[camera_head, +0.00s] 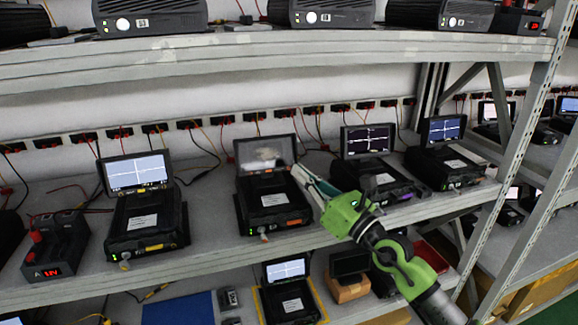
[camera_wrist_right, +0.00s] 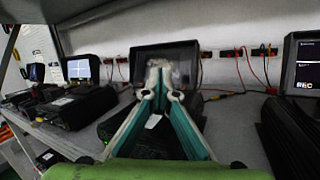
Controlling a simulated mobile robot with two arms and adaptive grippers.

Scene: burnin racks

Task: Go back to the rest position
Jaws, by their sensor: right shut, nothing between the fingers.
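My right gripper (camera_head: 298,170) reaches in from the lower right on my green arm. Its fingers are shut and empty, with the tips close to a device (camera_head: 275,205) whose raised screen is grey and blank. In the right wrist view the gripper's teal-edged fingers (camera_wrist_right: 160,72) come together in front of that grey screen (camera_wrist_right: 187,58). I cannot tell whether the tips touch the screen. My left gripper is not in view.
Devices with lit screens stand on both sides, one at left (camera_head: 140,173) and others at right (camera_head: 368,140). The shelf above (camera_head: 250,48) holds black units. Cables and sockets line the back. A metal upright (camera_head: 515,190) is at right.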

